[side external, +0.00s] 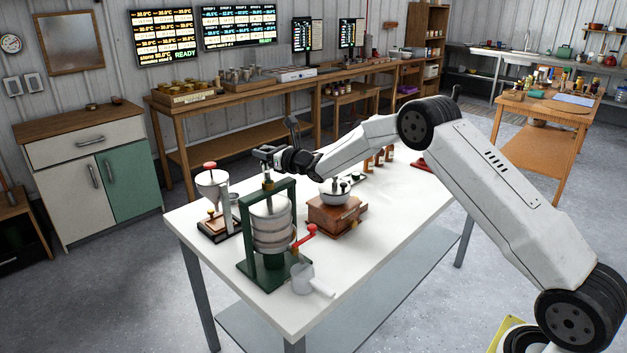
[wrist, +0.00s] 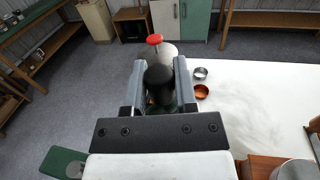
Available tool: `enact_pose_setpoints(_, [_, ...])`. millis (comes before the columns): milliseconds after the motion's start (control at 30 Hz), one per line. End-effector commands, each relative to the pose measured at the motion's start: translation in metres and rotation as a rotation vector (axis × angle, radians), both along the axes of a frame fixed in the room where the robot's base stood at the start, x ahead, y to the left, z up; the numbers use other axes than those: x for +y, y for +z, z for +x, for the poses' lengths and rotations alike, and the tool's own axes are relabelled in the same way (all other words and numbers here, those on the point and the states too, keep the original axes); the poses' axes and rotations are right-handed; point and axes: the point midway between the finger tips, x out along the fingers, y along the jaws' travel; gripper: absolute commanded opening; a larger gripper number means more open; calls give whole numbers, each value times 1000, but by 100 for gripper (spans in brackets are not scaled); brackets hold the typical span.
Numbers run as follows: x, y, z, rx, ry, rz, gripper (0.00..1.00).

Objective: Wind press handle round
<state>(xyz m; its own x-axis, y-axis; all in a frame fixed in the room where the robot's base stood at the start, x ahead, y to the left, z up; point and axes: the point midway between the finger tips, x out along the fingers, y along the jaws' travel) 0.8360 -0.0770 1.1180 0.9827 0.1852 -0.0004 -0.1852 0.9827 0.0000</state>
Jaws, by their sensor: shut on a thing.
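The press stands near the front of the white table in the side external view, with a green frame (side external: 292,215) around a pale ribbed barrel (side external: 270,228). A metal screw rises through the frame's top. My gripper (side external: 262,153) is at the top of that screw. In the wrist view the two grey fingers (wrist: 158,88) are shut on the black knob of the press handle (wrist: 159,82), one on each side. The rest of the handle is hidden by the gripper. A green corner of the press (wrist: 62,163) shows at lower left.
A red-topped white funnel device (side external: 212,182) stands left of the press. A wooden grinder (side external: 336,216) stands to its right. A red-ended crank (side external: 305,238) and a white scoop (side external: 305,280) are close in front.

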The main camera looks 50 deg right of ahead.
Motion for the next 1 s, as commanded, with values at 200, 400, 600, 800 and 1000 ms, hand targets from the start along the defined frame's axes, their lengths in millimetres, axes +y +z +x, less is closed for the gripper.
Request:
enact_pose_setpoints(200, [0,0,0,-1,1,0,0])
enact_pose_setpoints(400, [0,0,0,-1,1,0,0])
enact_pose_setpoints(600, [0,0,0,-1,1,0,0])
enact_pose_setpoints(800, [-1,1,-1,-3,-15,3,0])
enact_pose_setpoints(1000, [-4,2,-4,-7,-71,2,0])
